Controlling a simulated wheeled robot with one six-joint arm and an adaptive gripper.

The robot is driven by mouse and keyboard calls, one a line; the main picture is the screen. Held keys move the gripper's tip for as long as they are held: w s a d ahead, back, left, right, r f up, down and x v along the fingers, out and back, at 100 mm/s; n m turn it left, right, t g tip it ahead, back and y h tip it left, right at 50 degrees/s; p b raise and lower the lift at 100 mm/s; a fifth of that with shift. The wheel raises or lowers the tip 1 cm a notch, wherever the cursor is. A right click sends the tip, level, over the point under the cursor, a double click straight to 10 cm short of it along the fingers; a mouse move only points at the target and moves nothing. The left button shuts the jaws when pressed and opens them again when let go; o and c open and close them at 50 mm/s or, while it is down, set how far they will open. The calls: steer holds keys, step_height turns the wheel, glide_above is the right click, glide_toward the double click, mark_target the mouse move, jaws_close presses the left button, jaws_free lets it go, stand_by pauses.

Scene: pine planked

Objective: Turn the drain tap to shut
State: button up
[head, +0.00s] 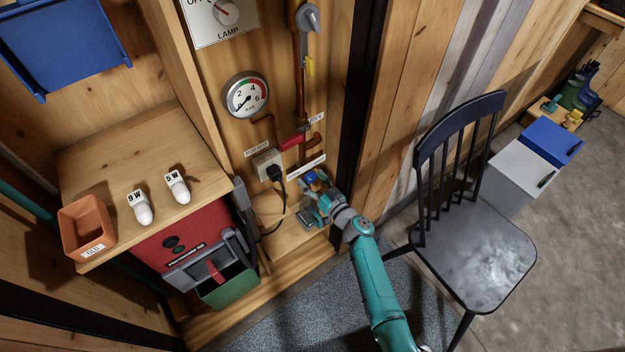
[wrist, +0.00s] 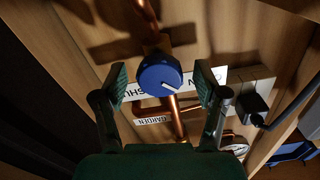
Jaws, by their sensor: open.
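A round blue tap knob (wrist: 160,77) sits on a copper pipe in the wrist view. A white line on its face runs from the middle toward the lower right. A white label strip (wrist: 218,75) behind it is partly hidden by the knob and a finger. My gripper (wrist: 162,82) is open, with one dark green finger on each side of the knob; I cannot tell whether they touch it. In the head view my gripper (head: 314,196) is low on the wooden wall, at the blue knob (head: 312,179), which is partly hidden.
A red handle (head: 292,142) and a pressure gauge (head: 246,95) are on the wall above. A socket with a black plug (head: 274,172) and hanging cord is left of my gripper. A dark chair (head: 478,245) stands right of my arm. A red machine (head: 185,245) is at the left.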

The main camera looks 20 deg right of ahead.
steer(key=c, duration=1.1)
steer(key=shift+c, duration=0.2)
steer(key=shift+m, duration=0.3)
steer(key=m, duration=0.9)
steer(key=shift+m, duration=0.4)
steer(key=m, duration=0.5)
steer(key=shift+r+m, duration=0.1)
steer(key=shift+m, duration=0.2)
steer(key=m, duration=0.4)
steer(key=shift+m, duration=0.4)
